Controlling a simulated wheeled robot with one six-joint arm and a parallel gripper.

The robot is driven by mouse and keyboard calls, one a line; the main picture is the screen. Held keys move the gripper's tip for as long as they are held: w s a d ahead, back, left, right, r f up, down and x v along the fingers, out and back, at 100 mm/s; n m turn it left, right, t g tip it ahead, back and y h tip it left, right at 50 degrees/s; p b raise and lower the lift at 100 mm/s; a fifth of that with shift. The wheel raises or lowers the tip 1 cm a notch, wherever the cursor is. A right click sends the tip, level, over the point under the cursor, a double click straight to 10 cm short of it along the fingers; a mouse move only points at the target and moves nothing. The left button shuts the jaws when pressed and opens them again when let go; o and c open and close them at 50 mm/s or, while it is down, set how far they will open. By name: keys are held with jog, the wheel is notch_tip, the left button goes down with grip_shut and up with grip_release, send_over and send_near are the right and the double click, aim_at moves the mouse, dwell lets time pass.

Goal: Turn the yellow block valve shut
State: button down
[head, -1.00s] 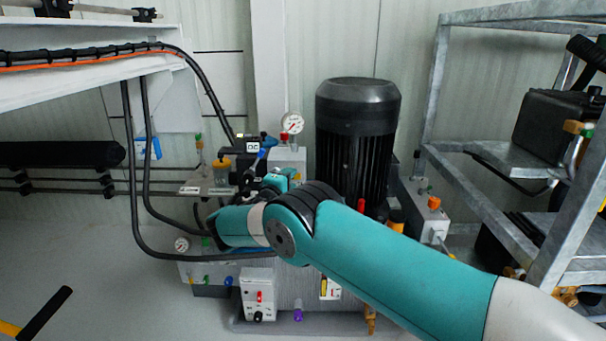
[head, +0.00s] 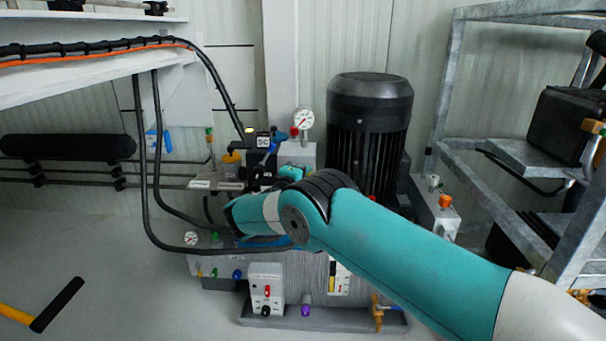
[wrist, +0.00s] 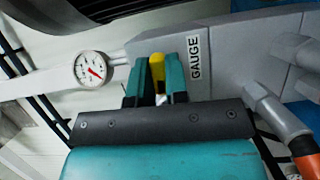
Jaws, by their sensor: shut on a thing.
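In the wrist view, a yellow valve handle (wrist: 157,66) stands upright against a grey block, just left of a white GAUGE label (wrist: 194,58). My gripper (wrist: 158,80) has one teal finger on each side of the handle and is shut on it. The lower part of the handle and its stem are partly hidden by the fingers. In the head view, my arm crosses in front of the pump unit and hides the gripped handle.
In the head view, a black motor (head: 369,130) stands behind my arm. Hoses hang at left, and a metal frame (head: 470,175) stands at right.

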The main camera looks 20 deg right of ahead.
jog(key=m, duration=0.1)
jog(key=m+y+p, duration=0.1)
jog(key=m+p, duration=0.1)
jog(key=shift+r+m+g, duration=0.25)
jog(key=shift+m+g, duration=0.05)
jog(key=shift+g, duration=0.1)
jog(key=shift+s+m+y+p, duration=0.1)
jog(key=shift+m+y+p, duration=0.25)
jog(key=shift+m+y, duration=1.6)
jog(key=shift+m+y+p, duration=0.35)
jog(key=shift+m+y, duration=0.9)
jog(key=shift+m, duration=1.4)
jog(key=c, duration=1.1)
grip_release()
jog(key=p+v, duration=0.3)
jog(key=v, duration=1.4)
jog(key=shift+s+d+f, duration=0.1)
jog(key=shift+s, duration=0.15)
